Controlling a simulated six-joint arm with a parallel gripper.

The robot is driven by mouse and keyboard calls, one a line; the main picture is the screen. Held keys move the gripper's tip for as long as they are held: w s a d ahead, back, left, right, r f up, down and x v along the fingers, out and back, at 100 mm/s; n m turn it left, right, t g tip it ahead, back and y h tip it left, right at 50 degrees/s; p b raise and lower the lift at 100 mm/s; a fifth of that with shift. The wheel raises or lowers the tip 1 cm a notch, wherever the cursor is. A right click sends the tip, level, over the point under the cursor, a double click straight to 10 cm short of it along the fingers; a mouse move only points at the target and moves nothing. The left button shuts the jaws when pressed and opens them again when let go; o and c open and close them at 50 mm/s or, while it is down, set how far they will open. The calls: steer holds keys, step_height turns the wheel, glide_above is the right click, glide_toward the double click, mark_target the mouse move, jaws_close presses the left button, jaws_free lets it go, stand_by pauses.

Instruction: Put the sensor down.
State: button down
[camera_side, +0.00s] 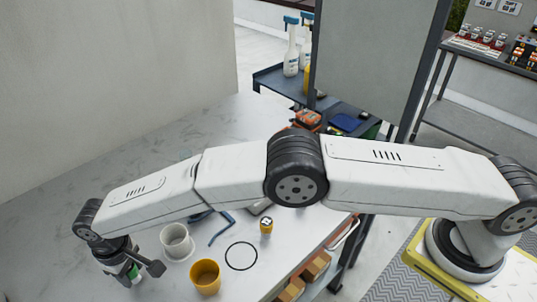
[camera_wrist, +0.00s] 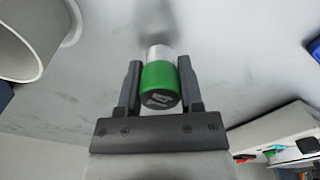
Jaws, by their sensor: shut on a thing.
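The sensor is a small cylinder with a green band, a dark marked end and a silver part. In the wrist view the sensor (camera_wrist: 159,80) sits between the two fingers of my gripper (camera_wrist: 159,88), which is shut on it. In the side view my gripper (camera_side: 142,271) is low over the left front of the pale worktop (camera_side: 95,160), and a bit of the green sensor (camera_side: 135,272) shows there. I cannot tell whether the sensor touches the surface. A similar small yellow cylinder (camera_side: 266,227) with a dark marked top stands upright farther right.
A white cup (camera_side: 177,243) stands close right of my gripper, with a yellow cup (camera_side: 205,279) beyond it. A black ring (camera_side: 241,243) and a blue bent tool (camera_side: 221,229) lie nearby. The worktop left of my gripper looks clear.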

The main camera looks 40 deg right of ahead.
steer(key=shift+f, duration=0.4)
steer(key=shift+f, duration=0.1)
steer(key=shift+c, duration=1.2)
jaws_free()
step_height(320, 180, up, 12)
steer(key=shift+r, duration=0.15)
